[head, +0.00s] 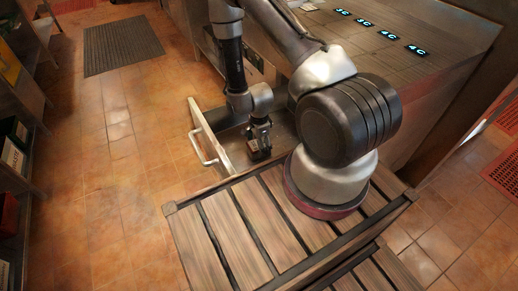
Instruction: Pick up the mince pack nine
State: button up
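My gripper (259,146) points down into an open drawer (207,134) at the front of the counter. A small dark, brownish block (259,154) shows right at the fingertips. It may be a mince pack, but no label can be read. I cannot tell whether the fingers are shut on it or around it. My arm hides part of the drawer's inside, so other packs there cannot be made out.
The drawer has a pale front with a metal handle (203,148). The counter top (420,75) carries several small lit displays. Shelves (20,85) stand at the far left. A dark mat (135,44) lies on the tiled floor, which is otherwise open on the left.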

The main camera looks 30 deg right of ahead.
jog(key=shift+f, duration=0.35)
jog(key=c, duration=1.3)
